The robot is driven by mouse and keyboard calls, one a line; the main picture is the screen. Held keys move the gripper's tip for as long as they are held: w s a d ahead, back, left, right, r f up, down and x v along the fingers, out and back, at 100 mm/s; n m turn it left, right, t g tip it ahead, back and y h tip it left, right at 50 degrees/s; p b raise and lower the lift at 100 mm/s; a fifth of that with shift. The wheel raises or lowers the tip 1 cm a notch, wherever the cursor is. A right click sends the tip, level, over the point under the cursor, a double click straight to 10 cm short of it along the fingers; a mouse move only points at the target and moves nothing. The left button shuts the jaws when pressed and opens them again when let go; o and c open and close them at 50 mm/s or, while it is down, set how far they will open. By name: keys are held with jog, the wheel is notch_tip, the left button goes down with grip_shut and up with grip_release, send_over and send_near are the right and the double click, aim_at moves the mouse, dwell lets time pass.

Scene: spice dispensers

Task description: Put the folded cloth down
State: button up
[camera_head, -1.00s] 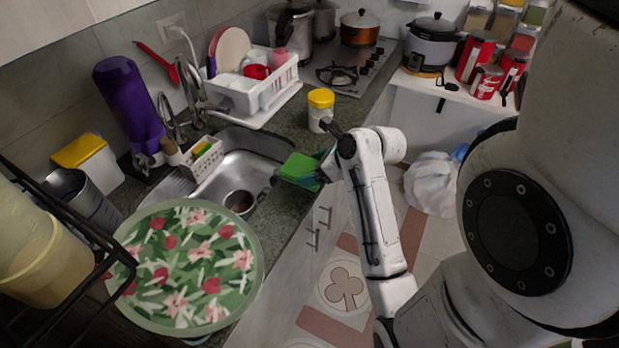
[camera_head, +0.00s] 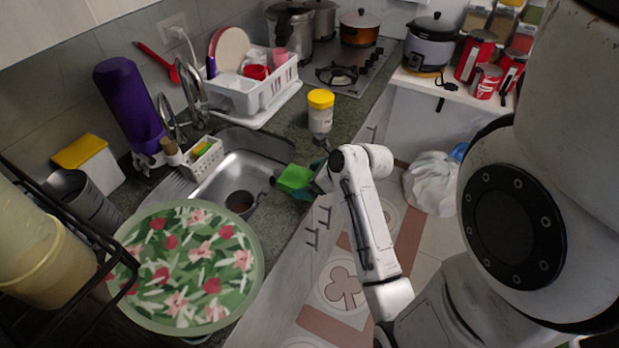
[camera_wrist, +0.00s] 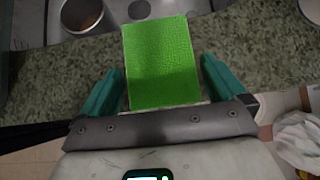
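The folded cloth (camera_wrist: 162,65) is a bright green rectangle in the wrist view, lying flat over the speckled counter between my two teal fingers. In the head view the cloth (camera_head: 294,178) is at the counter's front edge, just right of the sink. My gripper (camera_wrist: 162,66) has its fingers spread wide, one on each side of the cloth's near part, with a narrow gap showing at the right finger. The cloth appears to rest on the counter. Its underside is hidden.
The sink (camera_head: 232,172) with a metal cup (camera_head: 240,203) is left of the cloth. A yellow-lidded jar (camera_head: 320,112) and a white dish rack (camera_head: 262,94) stand behind. A round floral tray (camera_head: 190,265) is at front left. Some counter (camera_wrist: 240,60) beside the cloth is bare.

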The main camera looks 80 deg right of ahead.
jog(key=v, duration=1.2)
jog(key=shift+s+r, duration=0.1)
dwell(0.6)
